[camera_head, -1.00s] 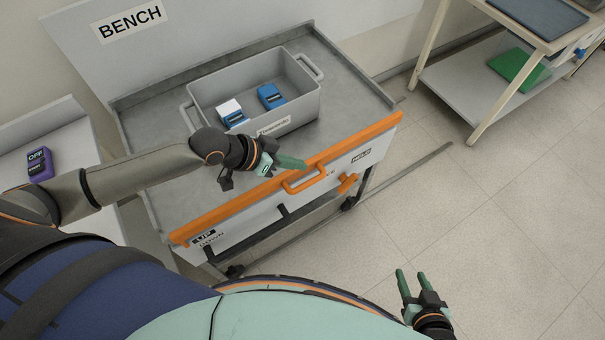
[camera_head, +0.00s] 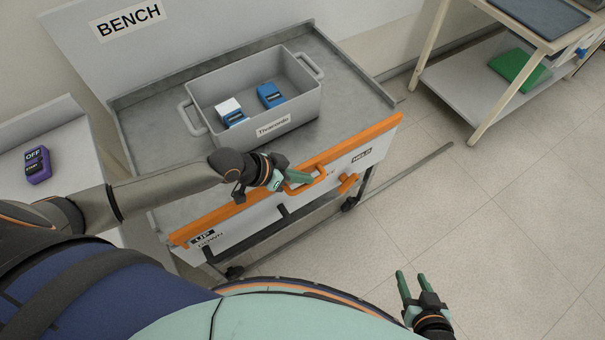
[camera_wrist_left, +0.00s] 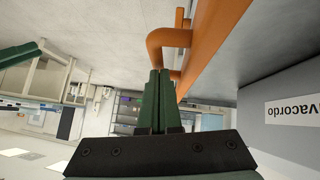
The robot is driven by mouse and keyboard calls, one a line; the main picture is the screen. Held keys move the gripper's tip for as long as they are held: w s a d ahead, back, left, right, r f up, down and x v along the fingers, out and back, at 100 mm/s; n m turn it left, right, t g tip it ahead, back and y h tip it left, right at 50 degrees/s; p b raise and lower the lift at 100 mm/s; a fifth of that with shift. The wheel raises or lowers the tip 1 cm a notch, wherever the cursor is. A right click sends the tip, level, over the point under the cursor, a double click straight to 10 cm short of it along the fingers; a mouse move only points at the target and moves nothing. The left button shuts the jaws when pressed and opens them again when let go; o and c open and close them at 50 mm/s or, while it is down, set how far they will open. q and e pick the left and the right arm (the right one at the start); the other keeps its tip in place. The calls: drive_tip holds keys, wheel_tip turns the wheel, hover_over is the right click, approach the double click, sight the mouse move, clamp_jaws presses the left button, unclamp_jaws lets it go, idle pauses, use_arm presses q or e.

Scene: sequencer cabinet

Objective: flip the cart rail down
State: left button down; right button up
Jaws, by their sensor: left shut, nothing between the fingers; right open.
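The orange cart rail (camera_head: 235,208) runs along the front top edge of the cart, above a white panel marked UP, DOWN and HELD. It also shows in the left wrist view (camera_wrist_left: 212,38). An orange handle (camera_head: 320,176) sticks out from it, and shows in the wrist view too (camera_wrist_left: 165,38). My left gripper (camera_head: 298,177) is shut and empty, its green fingertips at the handle's left part. In the wrist view the closed fingertips (camera_wrist_left: 158,78) lie close to the handle; whether they touch cannot be told. My right gripper (camera_head: 411,273) is open and empty over the floor.
A grey bin (camera_head: 300,112) with blue boxes stands on the cart's tray behind the rail. An orange latch (camera_head: 347,183) sits on the panel right of the handle. A purple device (camera_head: 37,165) lies on the left counter.

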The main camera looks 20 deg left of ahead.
sight(302, 186)
use_arm(q)
wheel_tip(302, 186, down, 4)
drive_tip(key=shift+f+b, duration=0.25)
drive_tip(key=shift+b, duration=0.75)
drive_tip(key=shift+s, duration=0.1)
drive_tip(key=shift+r+p, duration=0.4)
drive_tip(key=shift+p, duration=0.15)
drive_tip(key=w+r+p+v, duration=0.1)
drive_tip(key=p+v, duration=0.3)
drive_tip(key=v, duration=0.8)
drive_tip(key=shift+w+d+r, duration=0.3)
drive_tip(key=shift+r, duration=0.3)
